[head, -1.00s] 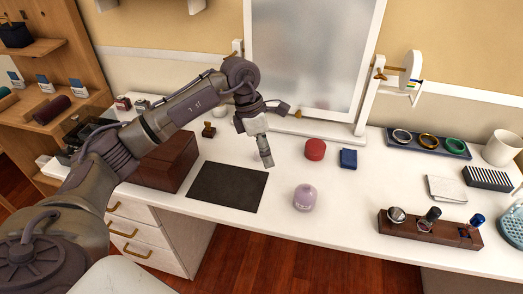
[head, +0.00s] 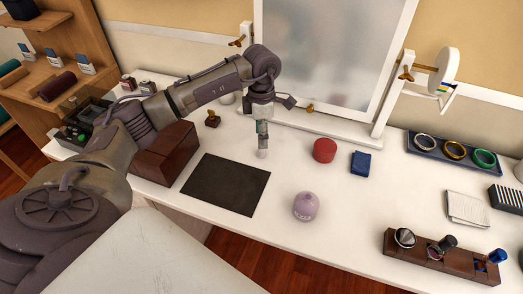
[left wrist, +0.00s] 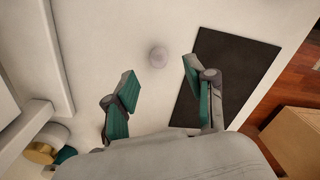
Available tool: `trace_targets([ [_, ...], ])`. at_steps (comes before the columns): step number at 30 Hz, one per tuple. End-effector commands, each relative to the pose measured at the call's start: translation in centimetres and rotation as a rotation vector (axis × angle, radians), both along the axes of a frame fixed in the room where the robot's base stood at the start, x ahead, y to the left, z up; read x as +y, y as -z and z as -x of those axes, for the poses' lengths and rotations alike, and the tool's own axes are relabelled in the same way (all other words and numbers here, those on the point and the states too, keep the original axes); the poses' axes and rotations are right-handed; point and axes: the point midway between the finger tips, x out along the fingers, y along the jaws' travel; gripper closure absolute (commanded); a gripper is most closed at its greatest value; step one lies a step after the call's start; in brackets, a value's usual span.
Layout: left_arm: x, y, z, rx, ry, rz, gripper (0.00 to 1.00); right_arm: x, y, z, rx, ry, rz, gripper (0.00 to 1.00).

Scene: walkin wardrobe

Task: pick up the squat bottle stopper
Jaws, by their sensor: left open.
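A small, round, pale stopper-like piece (left wrist: 158,57) lies on the white tabletop in the left wrist view, beyond and between my fingertips. In the head view a pale pinkish bit (head: 262,154) shows just under the fingers and is mostly hidden by them. My left gripper (head: 262,138) points down over the table behind the dark mat. In the left wrist view its two green-padded fingers (left wrist: 159,72) are spread apart with nothing between them. A rounded lilac bottle (head: 306,206) stands to the right, nearer the front. My right gripper is out of view.
The dark mat (head: 226,184) and a brown box (head: 163,152) lie left of the gripper. A red round box (head: 324,150) and a blue box (head: 361,162) stand to its right. A mirror (head: 330,50) rises behind. A wooden holder (head: 425,262) is at front right.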

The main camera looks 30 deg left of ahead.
Motion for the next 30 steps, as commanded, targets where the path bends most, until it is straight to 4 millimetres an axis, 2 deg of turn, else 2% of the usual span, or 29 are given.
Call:
trace_targets([
  [5,0.0,1.2,0.1,0.003,-0.001,0.001,0.45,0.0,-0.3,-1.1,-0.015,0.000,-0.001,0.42],
  [9,0.1,3.2,0.3,0.004,0.000,0.002,0.45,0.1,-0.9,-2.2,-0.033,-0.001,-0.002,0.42],
  [15,0.1,5.6,0.3,0.002,0.000,0.001,0.45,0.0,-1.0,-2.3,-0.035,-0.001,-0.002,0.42],
  [23,0.1,5.9,0.3,-0.001,0.001,0.001,0.45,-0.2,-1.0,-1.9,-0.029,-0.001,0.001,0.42],
  [30,0.1,5.8,0.3,-0.001,0.000,0.001,0.83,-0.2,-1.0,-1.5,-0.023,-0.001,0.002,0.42],
])
